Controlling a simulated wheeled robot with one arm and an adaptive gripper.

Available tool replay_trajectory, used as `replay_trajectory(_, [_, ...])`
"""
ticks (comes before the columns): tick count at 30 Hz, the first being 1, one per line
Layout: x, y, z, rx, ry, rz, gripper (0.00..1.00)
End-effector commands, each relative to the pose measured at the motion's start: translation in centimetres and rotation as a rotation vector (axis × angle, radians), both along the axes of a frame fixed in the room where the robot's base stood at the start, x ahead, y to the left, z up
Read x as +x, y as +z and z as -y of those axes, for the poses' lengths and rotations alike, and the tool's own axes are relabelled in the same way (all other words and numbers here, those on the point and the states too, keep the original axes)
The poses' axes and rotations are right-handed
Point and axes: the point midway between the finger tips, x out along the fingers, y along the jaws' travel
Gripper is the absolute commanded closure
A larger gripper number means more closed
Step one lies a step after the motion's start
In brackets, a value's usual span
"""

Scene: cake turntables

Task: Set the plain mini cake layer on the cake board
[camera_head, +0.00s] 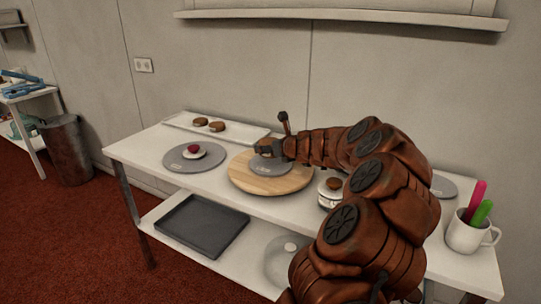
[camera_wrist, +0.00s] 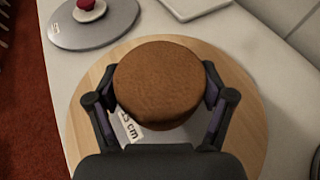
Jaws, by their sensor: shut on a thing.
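The plain mini cake layer (camera_wrist: 158,82) is a round brown disc in the wrist view. My gripper (camera_wrist: 160,92) is shut on it, with one finger on each side. Below it is the wooden turntable (camera_wrist: 82,125), with a "15 cm" label (camera_wrist: 131,128) showing past the cake's lower left edge. In the head view my gripper (camera_head: 269,148) is over the wooden turntable (camera_head: 245,180), close above a grey disc (camera_head: 266,166) with a pale label. The held cake is hard to make out there. Whether it touches the surface below cannot be told.
Left of it is a grey disc (camera_head: 174,160) bearing a small white round with a red top (camera_head: 193,150). A white tray (camera_head: 245,131) with brown cakes (camera_head: 217,126) lies behind.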

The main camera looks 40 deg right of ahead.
Motion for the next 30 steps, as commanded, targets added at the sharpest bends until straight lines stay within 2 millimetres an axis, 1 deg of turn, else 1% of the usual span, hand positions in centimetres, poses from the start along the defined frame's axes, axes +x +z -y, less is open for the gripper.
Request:
replay_trajectory(1, [0.0, 0.0, 0.3, 0.000, -0.001, 0.000, 0.54])
replay_trajectory(5, [0.1, -0.3, 0.4, 0.000, 0.000, 0.002, 0.54])
replay_trajectory(12, [0.1, -3.0, 0.3, 0.002, -0.001, 0.001, 0.54])
replay_trajectory(14, [0.1, -3.5, 0.3, 0.001, -0.001, 0.000, 0.54])
replay_trajectory(22, [0.1, -3.5, 0.4, -0.001, -0.002, 0.001, 0.54])
replay_trajectory(26, [0.1, -3.8, 0.3, -0.001, -0.001, 0.001, 0.54])
replay_trajectory(27, [0.1, -3.7, 0.4, -0.001, -0.001, 0.001, 0.16])
replay_trajectory(30, [0.1, -3.7, 0.4, -0.001, -0.001, 0.001, 0.06])
